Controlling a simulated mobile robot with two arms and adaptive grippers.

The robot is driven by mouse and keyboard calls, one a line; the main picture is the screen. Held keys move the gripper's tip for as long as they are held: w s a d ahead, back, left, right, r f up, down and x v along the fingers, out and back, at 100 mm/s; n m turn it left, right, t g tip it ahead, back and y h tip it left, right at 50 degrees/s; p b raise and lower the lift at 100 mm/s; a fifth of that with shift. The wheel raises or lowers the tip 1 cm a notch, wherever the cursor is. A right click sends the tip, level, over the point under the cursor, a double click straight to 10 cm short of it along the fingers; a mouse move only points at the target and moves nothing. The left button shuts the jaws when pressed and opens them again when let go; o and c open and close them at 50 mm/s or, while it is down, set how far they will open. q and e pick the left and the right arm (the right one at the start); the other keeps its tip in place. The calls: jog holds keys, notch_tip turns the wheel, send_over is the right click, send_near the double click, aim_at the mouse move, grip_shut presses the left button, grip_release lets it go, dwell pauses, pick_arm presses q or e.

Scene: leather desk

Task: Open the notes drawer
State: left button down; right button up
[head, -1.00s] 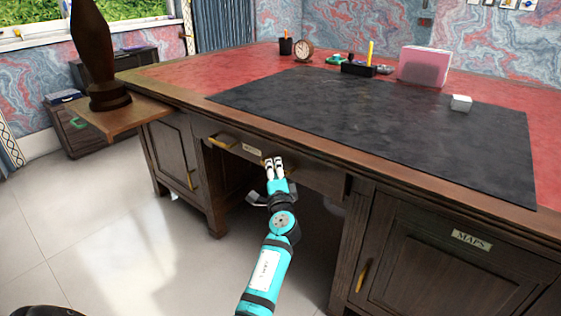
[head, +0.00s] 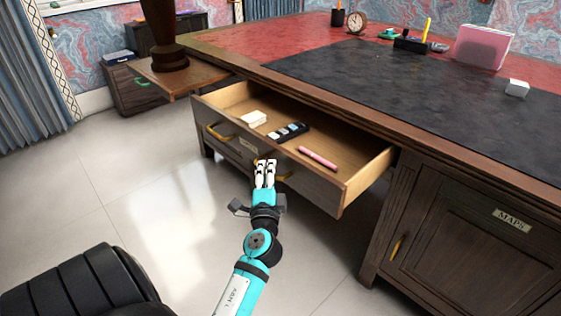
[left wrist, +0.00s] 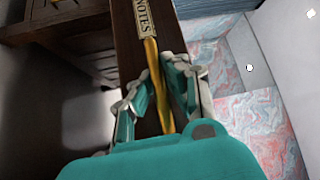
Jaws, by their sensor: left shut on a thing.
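The notes drawer (head: 315,190) stands pulled well out of the desk, its light wooden inside showing. Its front carries two brass handles. The left handle (head: 218,132) is free. My left gripper (head: 265,164) is shut on the right handle (head: 284,178), which it partly hides in the head view. In the left wrist view the brass handle (left wrist: 153,65) runs between the fingers of my left gripper (left wrist: 163,95), below the NOTES label (left wrist: 144,18). My right gripper is in neither view.
A MAPS cupboard (head: 470,215) is at right. A black padded seat (head: 85,290) is at lower left; open floor lies before the desk.

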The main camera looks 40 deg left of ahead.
pick_arm(q)
jog(key=shift+s+f, duration=0.2)
jog(key=shift+s, duration=0.8)
jog(key=c, duration=1.4)
grip_release()
jog(key=shift+w, duration=0.1)
jog(key=shift+o, duration=0.2)
jog(key=shift+r, duration=0.1)
